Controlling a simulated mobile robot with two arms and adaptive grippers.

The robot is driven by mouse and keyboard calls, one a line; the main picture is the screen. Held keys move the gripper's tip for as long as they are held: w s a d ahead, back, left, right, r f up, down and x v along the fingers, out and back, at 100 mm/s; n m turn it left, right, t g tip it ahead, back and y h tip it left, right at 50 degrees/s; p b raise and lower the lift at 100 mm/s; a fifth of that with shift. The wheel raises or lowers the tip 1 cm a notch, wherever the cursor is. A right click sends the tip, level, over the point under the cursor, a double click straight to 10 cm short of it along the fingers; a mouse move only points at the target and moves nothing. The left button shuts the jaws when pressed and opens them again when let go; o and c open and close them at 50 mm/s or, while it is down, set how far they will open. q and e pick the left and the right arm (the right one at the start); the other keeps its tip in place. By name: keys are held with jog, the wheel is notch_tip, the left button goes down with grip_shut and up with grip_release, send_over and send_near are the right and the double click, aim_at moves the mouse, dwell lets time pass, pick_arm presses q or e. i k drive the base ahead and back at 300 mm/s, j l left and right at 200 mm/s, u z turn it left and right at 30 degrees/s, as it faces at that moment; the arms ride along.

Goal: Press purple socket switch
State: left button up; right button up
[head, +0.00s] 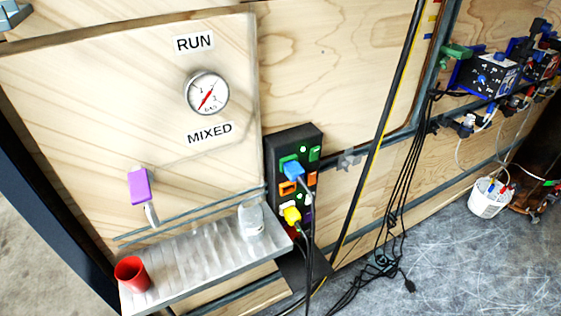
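A black socket panel (272,158) stands against the wooden wall near the middle of the head view. It carries green, orange, purple and red sockets and switches. A small purple part (308,213) shows low on its right side, partly hidden by a black cable. I cannot tell the purple switch from its socket at this size. A blue plug (293,171) sits in the green socket. A yellow plug (292,215) sits lower, left of the purple part. Neither of my grippers can be made out in this view.
A metal shelf (190,262) left of the panel holds a red cup (131,273) and a clear bottle (250,221). A purple-handled lever (139,185) and a gauge (207,93) are on the wall. Black cables (393,190) hang to the right. A white bucket (489,199) stands on the floor.

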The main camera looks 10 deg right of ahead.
aim_at(307, 215)
jog(key=k+j, duration=0.2)
jog(key=k, duration=0.15)
jog(key=k+j, duration=0.2)
jog(key=k, duration=0.2)
jog(key=k+j, duration=0.2)
jog(key=k, duration=0.15)
